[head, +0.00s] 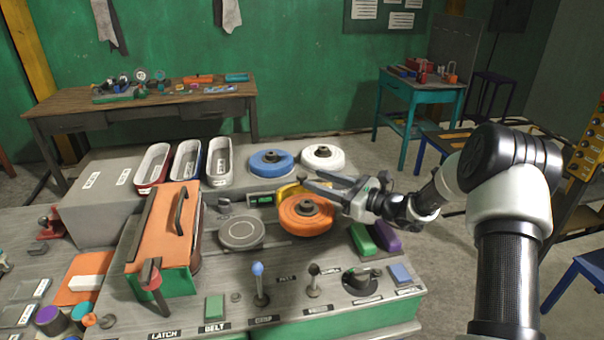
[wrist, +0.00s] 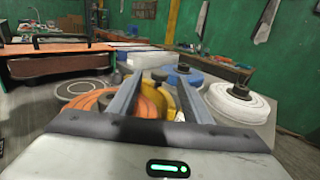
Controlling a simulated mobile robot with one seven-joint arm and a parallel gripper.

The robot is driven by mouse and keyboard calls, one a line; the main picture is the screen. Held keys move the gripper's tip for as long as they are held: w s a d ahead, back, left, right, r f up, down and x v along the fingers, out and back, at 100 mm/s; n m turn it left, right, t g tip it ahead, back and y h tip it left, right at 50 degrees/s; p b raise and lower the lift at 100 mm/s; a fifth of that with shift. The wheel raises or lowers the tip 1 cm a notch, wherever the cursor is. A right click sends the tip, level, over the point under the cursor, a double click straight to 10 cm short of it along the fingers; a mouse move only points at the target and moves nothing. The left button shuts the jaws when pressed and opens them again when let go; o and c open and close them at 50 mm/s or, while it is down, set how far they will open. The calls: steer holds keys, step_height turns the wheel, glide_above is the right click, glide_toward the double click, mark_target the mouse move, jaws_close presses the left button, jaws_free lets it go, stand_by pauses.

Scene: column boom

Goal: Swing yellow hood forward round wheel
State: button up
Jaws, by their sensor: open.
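The yellow hood (head: 288,191) shows as a small curved piece at the back left edge of the orange wheel (head: 303,225), partly hidden by the wheel and my gripper. My gripper (head: 306,180) comes in from the right above the wheel's back edge, its two fingers apart and pointing left. In the wrist view the yellow hood (wrist: 166,104) shows between the open fingers (wrist: 159,79), with a dark knob (wrist: 159,75) near their tips. The orange wheel (wrist: 92,101) lies left of and behind the left finger. I cannot tell whether a finger touches the knob.
A blue wheel (head: 271,162) and a white wheel (head: 323,158) stand behind. A flat grey disc (head: 241,233) and an orange-topped box with a handle (head: 165,225) lie to the left. Levers, including a blue-knobbed one (head: 258,270), rise along the front. Green and purple blocks (head: 385,237) sit to the right.

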mark_target(306, 176)
steer(key=x, duration=0.6)
steer(key=shift+a, duration=0.1)
steer(key=shift+c, duration=0.6)
jaws_close()
